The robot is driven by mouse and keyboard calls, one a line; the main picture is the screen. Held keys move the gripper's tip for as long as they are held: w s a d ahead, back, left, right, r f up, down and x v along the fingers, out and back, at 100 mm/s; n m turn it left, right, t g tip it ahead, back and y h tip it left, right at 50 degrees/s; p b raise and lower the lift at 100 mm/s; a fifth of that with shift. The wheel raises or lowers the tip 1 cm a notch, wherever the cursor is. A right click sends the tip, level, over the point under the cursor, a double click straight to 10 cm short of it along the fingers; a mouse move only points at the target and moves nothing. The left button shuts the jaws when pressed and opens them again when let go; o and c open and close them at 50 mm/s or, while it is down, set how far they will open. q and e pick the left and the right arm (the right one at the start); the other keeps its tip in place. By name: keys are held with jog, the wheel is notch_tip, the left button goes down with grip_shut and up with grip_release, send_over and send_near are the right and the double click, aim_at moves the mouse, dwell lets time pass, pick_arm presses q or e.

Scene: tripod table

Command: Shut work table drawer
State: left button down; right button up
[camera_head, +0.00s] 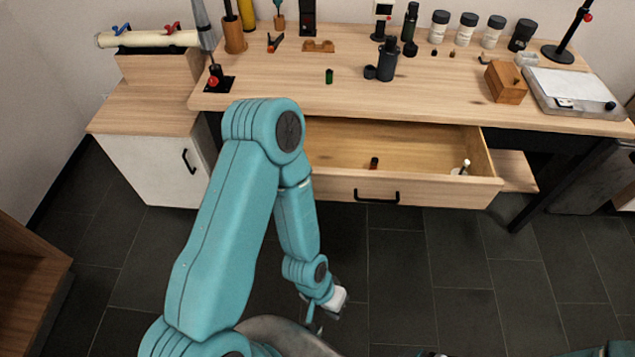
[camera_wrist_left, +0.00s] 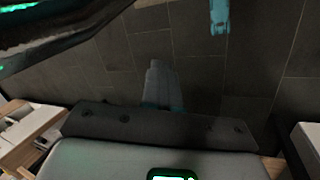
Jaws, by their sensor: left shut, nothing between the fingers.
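The work table (camera_head: 300,95) has a light wood top. Its wide drawer (camera_head: 440,190) is pulled out toward me, with a black bar handle (camera_head: 376,197) on its front. Inside lie a small dark bottle (camera_head: 374,162) and a small white item (camera_head: 462,168). My left arm crosses in front of the drawer's left part and hides it. My left gripper (camera_head: 318,318) is low in front of the drawer, apart from its front and handle. It is shut and empty.
A white cabinet (camera_head: 150,170) stands left of the table. Dark tiled floor (camera_head: 450,270) in front of the drawer is clear.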

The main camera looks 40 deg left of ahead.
pick_arm(q)
jog(key=w+a+r+m+t+h+b, duration=0.2)
jog(key=w+a+r+m+t, duration=0.2)
jog(key=w+a+r+m, duration=0.55)
jog(key=s+a+r+m+t+y+b, duration=0.1)
jog(key=a+r+m+t+y, duration=0.15)
jog(key=a, duration=0.75)
jog(key=s+a+r+m+t+y+b, duration=0.1)
jog(key=a+r+y, duration=0.2)
jog(key=a, duration=0.7)
jog(key=w+a+f+b, duration=0.2)
jog(key=w+f+b, duration=0.2)
jog(key=w+f, duration=0.4)
jog(key=shift+w+n, duration=0.3)
jog(key=shift+w, duration=0.4)
jog(key=shift+f+g+h, duration=0.1)
jog(key=shift+g+h, duration=0.15)
